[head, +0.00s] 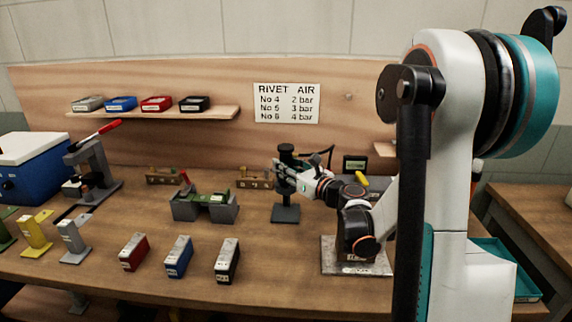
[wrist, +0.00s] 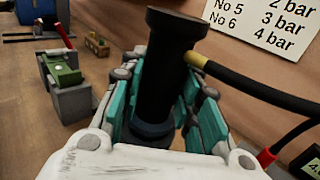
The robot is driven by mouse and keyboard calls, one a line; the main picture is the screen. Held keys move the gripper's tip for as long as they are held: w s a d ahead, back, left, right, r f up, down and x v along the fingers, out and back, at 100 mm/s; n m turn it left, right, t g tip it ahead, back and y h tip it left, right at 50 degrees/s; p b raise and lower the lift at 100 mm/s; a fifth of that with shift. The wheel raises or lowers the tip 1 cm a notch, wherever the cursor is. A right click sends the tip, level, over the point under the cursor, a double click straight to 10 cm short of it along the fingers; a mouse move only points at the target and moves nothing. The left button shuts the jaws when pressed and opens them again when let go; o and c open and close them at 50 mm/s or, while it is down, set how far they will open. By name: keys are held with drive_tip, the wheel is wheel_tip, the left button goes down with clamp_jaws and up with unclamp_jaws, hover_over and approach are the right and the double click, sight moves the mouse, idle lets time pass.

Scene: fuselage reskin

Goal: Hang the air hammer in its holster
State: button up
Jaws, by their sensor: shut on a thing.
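The air hammer is a black cylinder with a flared top (wrist: 172,60). A black hose with a brass fitting leaves its upper right side in the wrist view. In the head view its dark top (head: 287,150) stands above my gripper (head: 281,172). In the wrist view the teal pads of my gripper (wrist: 160,95) are closed around the hammer, which is close to upright. A dark stand with a square base (head: 285,213), apparently the holster, is directly below in the head view. My fingers hide the join, so I cannot tell whether the hammer sits in it.
A green-and-grey fixture (head: 203,205) stands left of the stand. Red (head: 133,252), blue (head: 179,256) and black (head: 227,260) boxes line the front of the bench. A metal plate (head: 340,262) lies to the right. A small dark display (head: 355,164) stands behind my arm.

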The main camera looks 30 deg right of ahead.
drive_tip(key=shift+f, duration=0.45)
drive_tip(key=o, duration=1.3)
drive_tip(key=shift+c, duration=0.2)
drive_tip(key=shift+s, duration=0.1)
